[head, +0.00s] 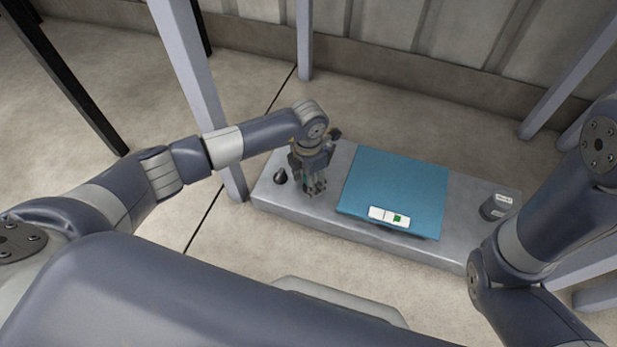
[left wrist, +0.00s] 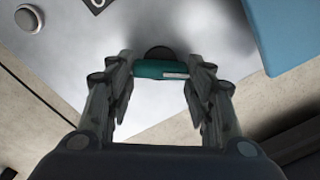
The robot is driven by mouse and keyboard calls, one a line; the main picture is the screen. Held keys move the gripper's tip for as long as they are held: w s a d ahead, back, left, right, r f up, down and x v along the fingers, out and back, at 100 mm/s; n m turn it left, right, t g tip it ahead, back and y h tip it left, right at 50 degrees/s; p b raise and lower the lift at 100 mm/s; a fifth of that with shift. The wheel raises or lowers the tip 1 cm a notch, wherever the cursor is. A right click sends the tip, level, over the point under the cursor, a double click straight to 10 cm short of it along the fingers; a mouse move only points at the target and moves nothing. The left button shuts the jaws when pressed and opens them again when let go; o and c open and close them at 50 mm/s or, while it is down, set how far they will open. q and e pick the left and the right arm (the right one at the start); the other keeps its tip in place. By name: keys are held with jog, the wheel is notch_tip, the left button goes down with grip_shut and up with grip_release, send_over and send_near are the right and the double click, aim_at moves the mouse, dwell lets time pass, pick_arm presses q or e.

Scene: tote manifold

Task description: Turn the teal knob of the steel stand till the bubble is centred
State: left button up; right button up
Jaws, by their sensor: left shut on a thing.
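The steel stand (head: 285,203) is a long, low grey bench, and its top also shows in the left wrist view (left wrist: 120,35). The teal knob (left wrist: 152,69) sits between the fingers of my left gripper (left wrist: 160,80), with a pale mark on its right part. My left gripper (head: 314,188) points down at the left part of the stand and is shut on the knob. In the head view the fingers mostly hide the knob. A white level strip (head: 377,213) lies on the front edge of a blue plate (head: 395,180). Its green patch is right of the strip's middle; the bubble is too small to make out. My right gripper is out of view.
A small dark knob (head: 280,177) stands left of my left gripper. A dark grey cylinder with a pale label (head: 495,207) stands at the stand's right end. Pale posts (head: 304,40) rise around the stand, with a wall behind. The floor in front is partly clear.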

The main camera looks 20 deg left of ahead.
pick_arm(q)
jog(key=shift+a+m+p, duration=0.1)
jog(key=shift+m+p, duration=0.25)
jog(key=shift+m, duration=1.25)
jog(key=o, duration=1.1)
jog(key=shift+c, duration=0.2)
notch_tip(320, 180, up, 12)
